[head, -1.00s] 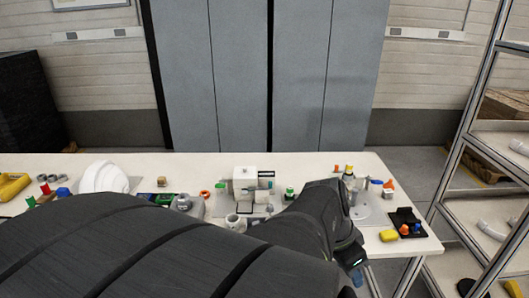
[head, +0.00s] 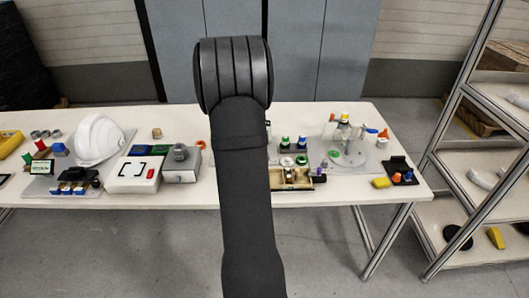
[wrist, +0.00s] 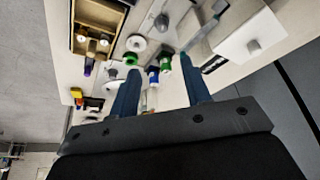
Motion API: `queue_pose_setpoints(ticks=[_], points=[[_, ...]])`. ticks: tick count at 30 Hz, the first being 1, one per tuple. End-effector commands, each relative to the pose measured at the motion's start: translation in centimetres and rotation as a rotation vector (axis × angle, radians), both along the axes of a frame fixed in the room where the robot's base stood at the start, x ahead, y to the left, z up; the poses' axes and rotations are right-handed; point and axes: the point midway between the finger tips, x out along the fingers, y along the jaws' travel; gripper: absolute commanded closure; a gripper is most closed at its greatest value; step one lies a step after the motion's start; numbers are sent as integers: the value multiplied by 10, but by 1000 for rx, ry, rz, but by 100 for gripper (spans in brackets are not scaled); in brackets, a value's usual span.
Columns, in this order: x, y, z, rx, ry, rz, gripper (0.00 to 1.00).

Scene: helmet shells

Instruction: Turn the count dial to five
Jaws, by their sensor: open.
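A grey box (head: 178,165) with a round grey knob (head: 180,152) on top stands left of my arm in the head view. I cannot tell which knob is the count dial, and no numbers are readable. My gripper (wrist: 160,63) is open, with two blue fingers apart and nothing clearly held between them. It points over the table among small parts. In the head view it is hidden behind my arm, which also covers the middle of the table.
A white helmet shell (head: 98,138) and a white panel box (head: 136,174) stand left. Green-topped pieces (head: 302,141) and a wooden tray (head: 291,178) lie right of my arm. A black holder (head: 399,168) is near the right edge. A shelf rack (head: 455,200) stands beyond.

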Motion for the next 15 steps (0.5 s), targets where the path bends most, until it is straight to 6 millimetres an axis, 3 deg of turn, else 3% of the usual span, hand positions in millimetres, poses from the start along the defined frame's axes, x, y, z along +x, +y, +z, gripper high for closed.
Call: queue_pose_setpoints(ticks=[7,15], points=[[9,-2,-21,0,0,4,56],[24,-18,-75,1,1,3,56]])
